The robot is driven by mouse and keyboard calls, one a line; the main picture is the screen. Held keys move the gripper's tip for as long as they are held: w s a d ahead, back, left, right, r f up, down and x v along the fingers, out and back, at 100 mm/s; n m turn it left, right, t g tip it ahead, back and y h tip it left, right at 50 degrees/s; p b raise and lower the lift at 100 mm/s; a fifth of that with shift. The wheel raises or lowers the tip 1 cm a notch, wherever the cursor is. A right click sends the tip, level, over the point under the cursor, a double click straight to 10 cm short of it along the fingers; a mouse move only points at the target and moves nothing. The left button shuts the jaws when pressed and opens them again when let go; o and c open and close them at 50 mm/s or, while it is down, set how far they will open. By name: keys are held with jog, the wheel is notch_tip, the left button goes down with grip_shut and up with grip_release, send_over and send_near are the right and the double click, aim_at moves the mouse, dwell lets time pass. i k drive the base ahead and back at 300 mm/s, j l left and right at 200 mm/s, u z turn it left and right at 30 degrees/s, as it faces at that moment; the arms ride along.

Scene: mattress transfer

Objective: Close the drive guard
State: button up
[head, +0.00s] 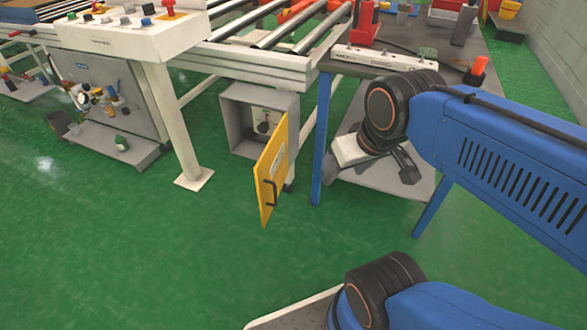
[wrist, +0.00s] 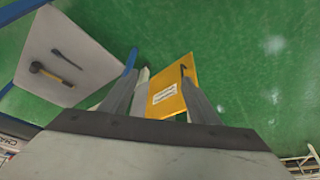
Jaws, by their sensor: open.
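The drive guard (head: 273,172) is a yellow hinged door with a white label and a black handle (head: 270,192). It stands swung open from a grey box (head: 236,122) under the roller conveyor, with a dark knob showing inside. In the wrist view the guard (wrist: 173,100) appears beyond and between my fingers, its handle (wrist: 183,70) at the far end. My gripper (wrist: 162,82) is open and nothing is seen held in it. In the head view my wrist is to the right of the guard, apart from it; my fingertips are hard to make out there.
A blue-legged table (head: 320,140) stands right of the guard, with a grey lower shelf (head: 380,185) behind my wrist. A hammer (wrist: 52,74) lies on a grey surface in the wrist view. A control console (head: 125,40) stands left. Green floor in front is clear.

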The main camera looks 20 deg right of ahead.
aim_at(270, 171)
jog(key=k+j+u, duration=0.25)
jog(key=j+u, duration=0.5)
jog(key=j, duration=0.2)
